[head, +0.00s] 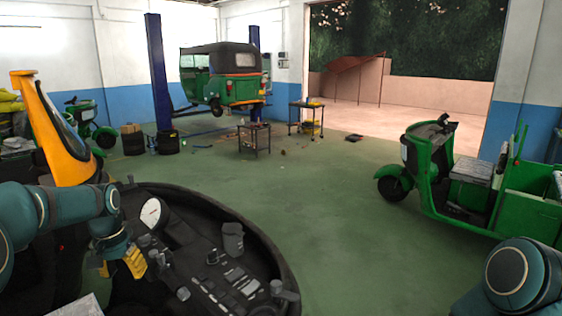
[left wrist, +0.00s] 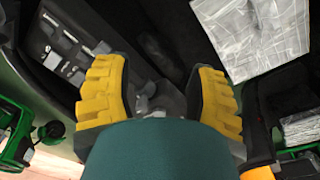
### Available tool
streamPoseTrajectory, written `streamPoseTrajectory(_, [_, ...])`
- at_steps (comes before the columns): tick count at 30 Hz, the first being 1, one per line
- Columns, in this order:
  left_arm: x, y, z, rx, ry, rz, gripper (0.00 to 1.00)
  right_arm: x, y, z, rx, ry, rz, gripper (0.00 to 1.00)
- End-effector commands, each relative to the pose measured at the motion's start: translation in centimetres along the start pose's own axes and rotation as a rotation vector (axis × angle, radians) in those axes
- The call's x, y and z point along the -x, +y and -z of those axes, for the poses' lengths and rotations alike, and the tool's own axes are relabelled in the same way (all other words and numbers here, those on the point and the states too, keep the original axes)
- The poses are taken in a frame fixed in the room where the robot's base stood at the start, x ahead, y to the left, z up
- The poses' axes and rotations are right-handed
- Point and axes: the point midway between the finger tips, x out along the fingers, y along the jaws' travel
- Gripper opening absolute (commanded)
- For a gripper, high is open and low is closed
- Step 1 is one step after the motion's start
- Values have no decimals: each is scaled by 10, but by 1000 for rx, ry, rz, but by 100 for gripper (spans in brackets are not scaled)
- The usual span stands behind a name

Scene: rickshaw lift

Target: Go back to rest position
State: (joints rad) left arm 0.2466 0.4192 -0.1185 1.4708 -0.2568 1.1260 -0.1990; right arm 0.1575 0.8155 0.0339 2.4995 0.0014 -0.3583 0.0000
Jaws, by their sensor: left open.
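My left gripper (head: 122,264), with yellow fingers, hangs at the lower left of the head view, at the left side of a dark round-rimmed console (head: 262,236). In the left wrist view my left gripper (left wrist: 163,92) shows its two yellow-and-black fingers spread apart, with nothing seen held between them. Dark and grey surfaces lie beyond the fingers. My right gripper is outside both views; only a teal part of my right arm shows at the lower right of the head view.
A green three-wheeler (head: 223,76) is raised by a blue-post lift (head: 158,72). Another green vehicle (head: 452,180) stands at the right. Two small carts (head: 254,138) (head: 306,118) stand further back. The middle green floor (head: 335,215) is clear.

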Motion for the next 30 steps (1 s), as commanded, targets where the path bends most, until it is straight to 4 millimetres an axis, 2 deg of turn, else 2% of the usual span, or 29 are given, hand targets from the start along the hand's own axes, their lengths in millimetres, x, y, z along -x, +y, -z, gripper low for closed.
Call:
streamPoseTrajectory(1, [-25,17,2,-17,1,-20,56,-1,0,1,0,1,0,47])
streamPoseTrajectory(5, [-86,62,0,-37,28,-76,56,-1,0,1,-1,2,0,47])
streamPoseTrajectory(8, [-136,103,-12,-41,48,-127,56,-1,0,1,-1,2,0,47])
streamPoseTrajectory(12, [-202,165,-48,-26,74,-202,56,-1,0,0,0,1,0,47])
streamPoseTrajectory(15, [-238,205,-84,0,87,-248,56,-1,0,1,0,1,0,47])
streamPoseTrajectory(18, [-261,235,-120,28,98,-279,56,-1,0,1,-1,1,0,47])
streamPoseTrajectory(21, [-275,255,-152,54,105,-300,56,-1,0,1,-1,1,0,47])
streamPoseTrajectory(27, [-287,282,-212,102,111,-322,56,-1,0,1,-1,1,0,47])
streamPoseTrajectory(28, [-288,285,-221,109,111,-324,56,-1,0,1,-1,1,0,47])
streamPoseTrajectory(30, [-306,284,-217,110,119,-321,56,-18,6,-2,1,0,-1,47])
